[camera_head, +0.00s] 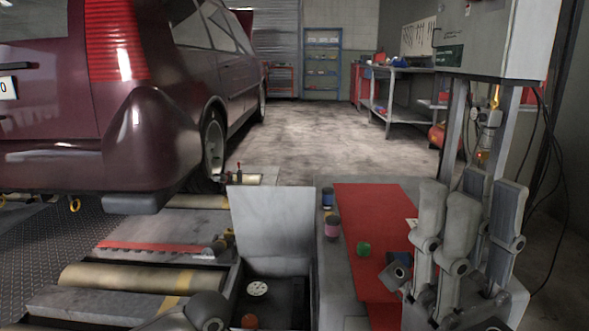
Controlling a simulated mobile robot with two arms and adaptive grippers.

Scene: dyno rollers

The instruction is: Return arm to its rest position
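My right gripper (470,196) stands at the right with its grey fingers pointing up. The fingers are spread apart, and I see nothing held between them. It is in front of the grey posts of a control cabinet, to the right of a red mat. A rounded grey part at the bottom edge, left of centre, looks like part of my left arm. My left gripper does not show.
An open box with raised lid (272,222) stands left. A maroon car (150,130) stands over rollers (140,279).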

